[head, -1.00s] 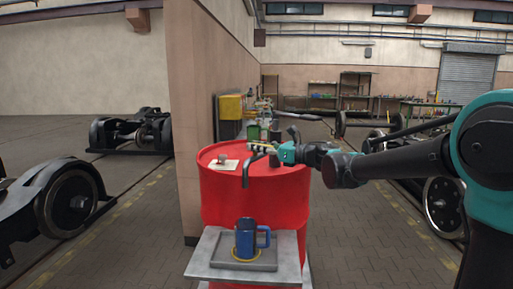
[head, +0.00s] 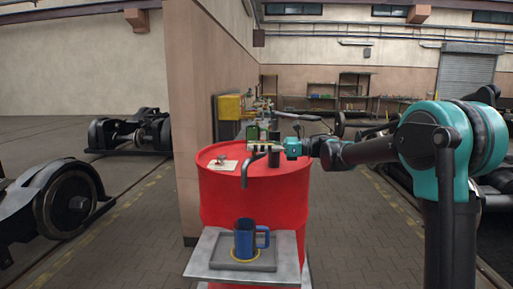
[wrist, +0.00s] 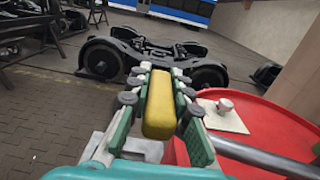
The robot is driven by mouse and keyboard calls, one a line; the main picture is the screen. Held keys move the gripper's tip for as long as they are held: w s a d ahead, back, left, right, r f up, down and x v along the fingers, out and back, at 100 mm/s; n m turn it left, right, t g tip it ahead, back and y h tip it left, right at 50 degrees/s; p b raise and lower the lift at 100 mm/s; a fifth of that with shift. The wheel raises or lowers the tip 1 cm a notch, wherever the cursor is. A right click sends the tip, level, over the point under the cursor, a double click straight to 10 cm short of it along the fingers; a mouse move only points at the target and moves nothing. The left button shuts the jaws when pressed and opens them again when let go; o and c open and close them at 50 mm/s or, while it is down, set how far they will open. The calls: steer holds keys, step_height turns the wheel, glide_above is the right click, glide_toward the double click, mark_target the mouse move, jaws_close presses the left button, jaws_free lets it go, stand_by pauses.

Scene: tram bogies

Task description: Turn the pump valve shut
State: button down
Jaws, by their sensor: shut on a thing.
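A red drum (head: 252,205) stands ahead with a dark pump (head: 274,142) and its bent spout (head: 245,172) on top. In the wrist view my gripper (wrist: 158,88) is shut on a yellow valve handle (wrist: 159,108), with a finger along each side of it. In the head view my gripper (head: 266,147) is beside the pump, above the drum top. The handle's joint with the valve is hidden. A blue mug (head: 245,240) stands upright on a grey tray (head: 223,261) below the spout. Any flow from the spout is too small to tell.
A pale card with a small cup-like object (head: 222,161) lies on the drum's left top. A wall (head: 187,120) rises close behind on the left. Wheeled bogies (head: 65,200) stand on the floor at left. The floor right of the drum is open.

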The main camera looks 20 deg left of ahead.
steer(key=c, duration=1.4)
jaws_free()
steer(key=shift+o, duration=0.2)
steer(key=v, duration=1.2)
